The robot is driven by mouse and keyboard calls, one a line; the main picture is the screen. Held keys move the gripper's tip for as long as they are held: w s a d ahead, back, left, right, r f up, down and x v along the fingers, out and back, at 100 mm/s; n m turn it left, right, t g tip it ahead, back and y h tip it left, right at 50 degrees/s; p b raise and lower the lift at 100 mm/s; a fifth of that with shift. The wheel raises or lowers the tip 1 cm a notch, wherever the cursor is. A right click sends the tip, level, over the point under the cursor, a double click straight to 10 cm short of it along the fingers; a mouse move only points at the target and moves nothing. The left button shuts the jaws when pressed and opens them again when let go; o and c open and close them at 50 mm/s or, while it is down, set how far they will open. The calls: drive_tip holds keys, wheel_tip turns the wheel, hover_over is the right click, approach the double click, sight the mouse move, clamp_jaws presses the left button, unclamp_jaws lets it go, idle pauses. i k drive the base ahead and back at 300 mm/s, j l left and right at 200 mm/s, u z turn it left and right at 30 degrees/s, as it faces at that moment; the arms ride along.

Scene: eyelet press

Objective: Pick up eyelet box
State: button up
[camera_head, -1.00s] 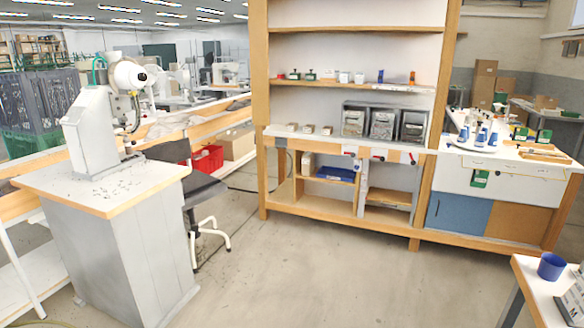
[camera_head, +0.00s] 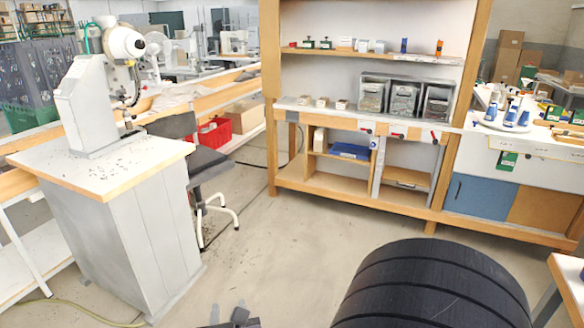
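Three small open-looking boxes stand in a row on the shelf unit's counter: a left box (camera_head: 304,100), a middle box (camera_head: 322,102) and a right box (camera_head: 342,104). Right of them are clear-fronted bins (camera_head: 404,98) filled with small grey parts. I cannot tell which of these is the eyelet box. Dark parts that look like the tip of my gripper (camera_head: 238,319) show at the bottom edge, far from the shelf unit and over the floor. They are mostly cut off by the frame, so its opening and contents are hidden.
The eyelet press (camera_head: 92,100) stands on a grey cabinet (camera_head: 120,225) at left, with a dark chair (camera_head: 205,165) beside it. The wooden shelf unit (camera_head: 350,198) fills the back. A table corner (camera_head: 570,275) is at lower right. The middle floor is clear.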

sight(303, 100)
drive_tip(key=i+u, duration=0.15)
drive_tip(key=i, duration=2.65)
drive_tip(key=i+j+z, duration=0.1)
drive_tip(key=i, duration=0.85)
drive_tip(key=i+j+z, duration=0.15)
drive_tip(key=i+z, duration=0.25)
drive_tip(key=i+j+z, duration=0.3)
drive_tip(key=i+z, duration=0.15)
drive_tip(key=i, duration=0.15)
drive_tip(key=i+j+z, duration=0.4)
drive_tip(key=i+j, duration=0.05)
